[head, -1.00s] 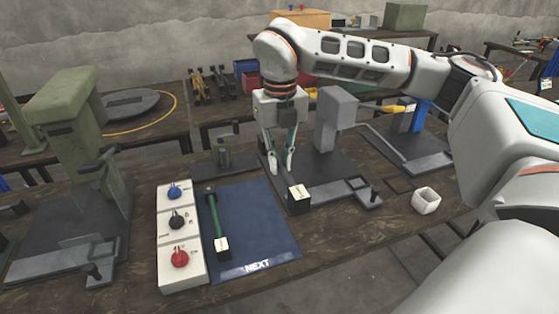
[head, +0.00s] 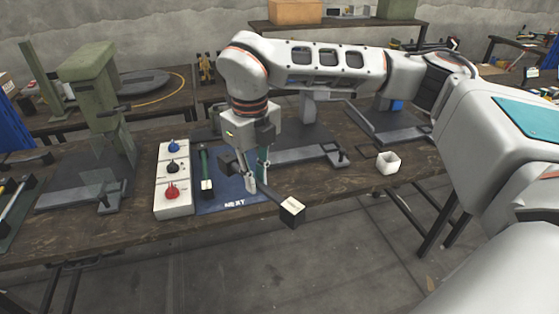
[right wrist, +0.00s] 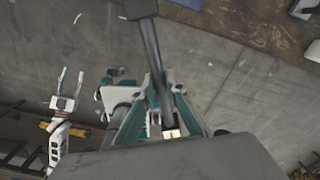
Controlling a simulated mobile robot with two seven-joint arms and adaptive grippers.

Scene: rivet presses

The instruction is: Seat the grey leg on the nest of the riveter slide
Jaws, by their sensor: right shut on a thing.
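My right gripper (head: 258,182) is shut on the grey leg (head: 276,195), a dark bar with a dark end block bearing a white label. It holds the leg tilted, above the table's front edge, with the labelled end toward me. In the right wrist view the leg (right wrist: 154,55) runs up between the teal fingers. The grey riveter (head: 310,112) stands behind my arm, partly hidden. Its slide (head: 295,155) lies on the dark base, with a small square frame (head: 335,152) at its right end. My left gripper (right wrist: 70,82) shows open and empty in the right wrist view.
A blue mat (head: 232,192) with a green bar (head: 205,170) lies beside a white knob panel (head: 173,190). A green press (head: 95,95) stands at left. A white open cup (head: 387,163) stands right of the slide. The floor in front is clear.

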